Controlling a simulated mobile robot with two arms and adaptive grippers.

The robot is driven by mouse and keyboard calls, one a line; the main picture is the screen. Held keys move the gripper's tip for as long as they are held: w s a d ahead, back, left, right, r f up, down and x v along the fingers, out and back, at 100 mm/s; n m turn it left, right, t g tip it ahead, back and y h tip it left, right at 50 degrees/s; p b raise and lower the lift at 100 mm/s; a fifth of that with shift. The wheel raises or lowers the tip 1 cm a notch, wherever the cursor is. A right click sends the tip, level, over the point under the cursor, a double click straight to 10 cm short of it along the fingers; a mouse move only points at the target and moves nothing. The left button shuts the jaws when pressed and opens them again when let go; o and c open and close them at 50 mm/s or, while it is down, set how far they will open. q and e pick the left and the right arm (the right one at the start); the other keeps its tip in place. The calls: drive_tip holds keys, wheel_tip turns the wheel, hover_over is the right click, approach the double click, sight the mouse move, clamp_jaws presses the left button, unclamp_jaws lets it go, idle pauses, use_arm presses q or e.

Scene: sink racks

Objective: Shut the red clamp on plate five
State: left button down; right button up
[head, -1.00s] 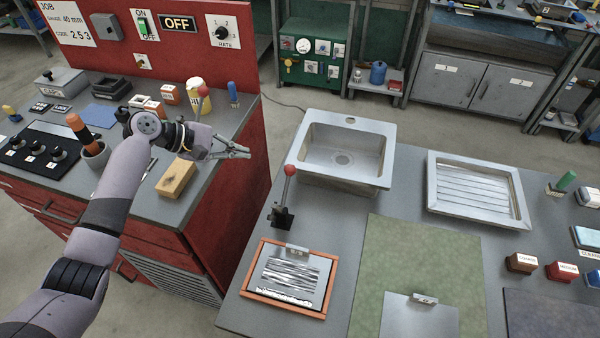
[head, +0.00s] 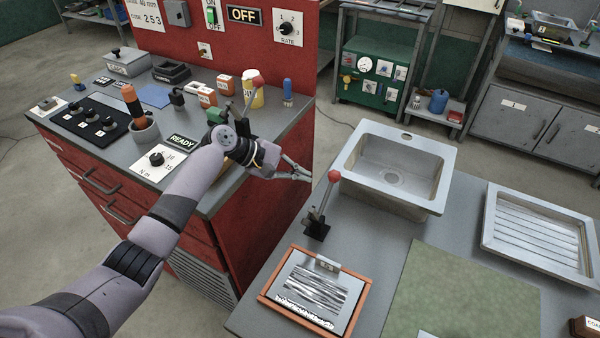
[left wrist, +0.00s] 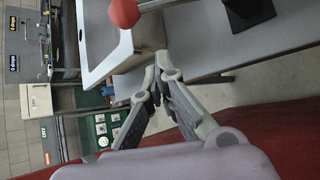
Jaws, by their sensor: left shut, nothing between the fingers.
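The red clamp is a lever with a red ball knob (head: 334,176) on a black base (head: 316,228). Its lever stands nearly upright, leaning slightly right. It is behind a silver plate (head: 312,296) in an orange frame; the plate's small tag (head: 327,263) is too small to read. My left gripper (head: 302,174) is shut and empty, just left of the knob in the head view, apart from it. The left wrist view shows its fingers (left wrist: 160,88), the knob (left wrist: 124,12) at the top and the black base (left wrist: 247,12). My right gripper is not in view.
A steel sink (head: 394,168) stands behind the clamp, with a ribbed drainer (head: 537,238) to its right. A green mat (head: 460,296) lies right of the framed plate. A red cabinet (head: 220,240) with controls stands left, across a gap; another red-knobbed lever (head: 257,78) is on it.

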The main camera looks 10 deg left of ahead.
use_arm(q)
drive_tip(key=x, duration=0.6)
drive_tip(key=shift+w+d+f, duration=0.15)
drive_tip(key=shift+d, duration=0.2)
drive_tip(key=s+r+p, duration=0.1)
drive_tip(key=r+p, duration=0.1)
drive_tip(key=shift+s+p, duration=0.3)
drive_tip(key=shift+p, duration=0.1)
drive_tip(key=shift+s+r+p, duration=0.3)
drive_tip(key=shift+s+r, duration=0.1)
drive_tip(key=shift+s, duration=0.1)
drive_tip(key=shift+s+a+r+m+t, duration=0.1)
drive_tip(key=shift+s+r+m+t, duration=0.2)
drive_tip(key=shift+t, duration=0.2)
drive_tip(key=s+m+t+h+b, duration=0.1)
drive_tip(key=b, duration=0.1)
drive_tip(key=s+a+r+m+t+h+b, duration=0.1)
drive_tip(key=b, duration=0.1)
drive_tip(key=s+r+m+t+h+b, duration=0.1)
drive_tip(key=s+b, duration=0.1)
drive_tip(key=b, duration=0.1)
drive_tip(key=shift+a+r+t+h, duration=0.15)
drive_tip(key=shift+r+t+h, duration=0.15)
drive_tip(key=shift+t, duration=0.1)
drive_tip(key=m+t+h+b, duration=0.1)
drive_tip(key=m+h+b, duration=0.1)
drive_tip(key=b, duration=0.6)
approach(334, 181)
drive_tip(key=shift+s+d+r, duration=1)
drive_tip(key=shift+d, duration=0.25)
